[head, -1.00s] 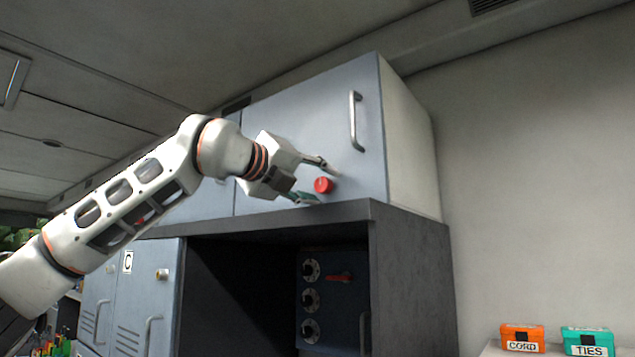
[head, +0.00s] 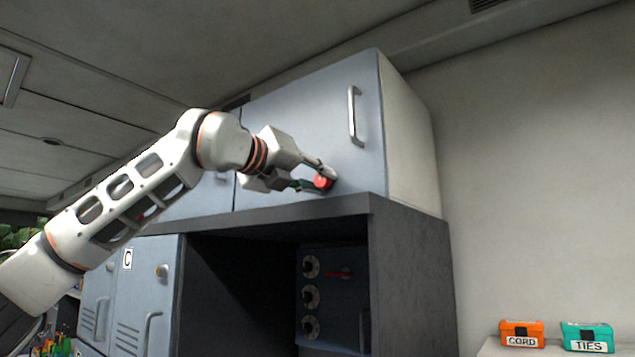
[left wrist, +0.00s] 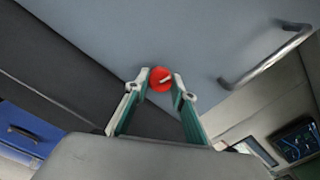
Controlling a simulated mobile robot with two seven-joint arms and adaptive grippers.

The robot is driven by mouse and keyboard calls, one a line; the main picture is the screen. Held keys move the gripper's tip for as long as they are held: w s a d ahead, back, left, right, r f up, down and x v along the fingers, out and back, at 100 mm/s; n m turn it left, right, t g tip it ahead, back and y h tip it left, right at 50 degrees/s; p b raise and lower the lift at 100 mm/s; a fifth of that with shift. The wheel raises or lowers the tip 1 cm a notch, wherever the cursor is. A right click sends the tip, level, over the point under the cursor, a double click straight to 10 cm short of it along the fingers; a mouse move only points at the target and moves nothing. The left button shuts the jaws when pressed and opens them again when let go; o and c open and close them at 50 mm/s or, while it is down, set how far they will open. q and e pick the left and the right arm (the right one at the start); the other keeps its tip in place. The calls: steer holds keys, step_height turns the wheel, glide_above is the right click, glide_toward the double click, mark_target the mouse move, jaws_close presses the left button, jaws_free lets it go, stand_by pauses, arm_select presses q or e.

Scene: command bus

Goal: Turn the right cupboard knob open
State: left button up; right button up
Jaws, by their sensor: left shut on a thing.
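The right cupboard is a pale blue-grey upper door (head: 300,120) with a red round knob (head: 322,182) near its lower edge. In the left wrist view the red knob (left wrist: 161,79) shows a pale pointer mark slanting up to the right. My left gripper (head: 325,179) has its fingertips on either side of the knob and is shut on it. In the left wrist view the gripper's fingers (left wrist: 162,84) flank the knob. The door looks closed. My right gripper is not in view.
A metal handle (head: 355,116) stands out from the door above right of the knob. A dark ledge (head: 290,217) runs just below the door. An orange box (head: 522,334) and a teal box (head: 588,337) sit at the lower right.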

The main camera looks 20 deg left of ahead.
arm_select(q)
steer(key=m, duration=0.3)
steer(key=shift+m, duration=0.3)
steer(key=m+p, duration=0.1)
steer(key=m, duration=0.2)
steer(key=shift+m, duration=0.3)
steer(key=m, duration=0.4)
steer(key=shift+a+p, duration=0.1)
steer(key=shift+p, duration=0.3)
steer(key=shift+m+p, duration=0.3)
steer(key=shift+m, duration=1.4)
steer(key=o, duration=1.1)
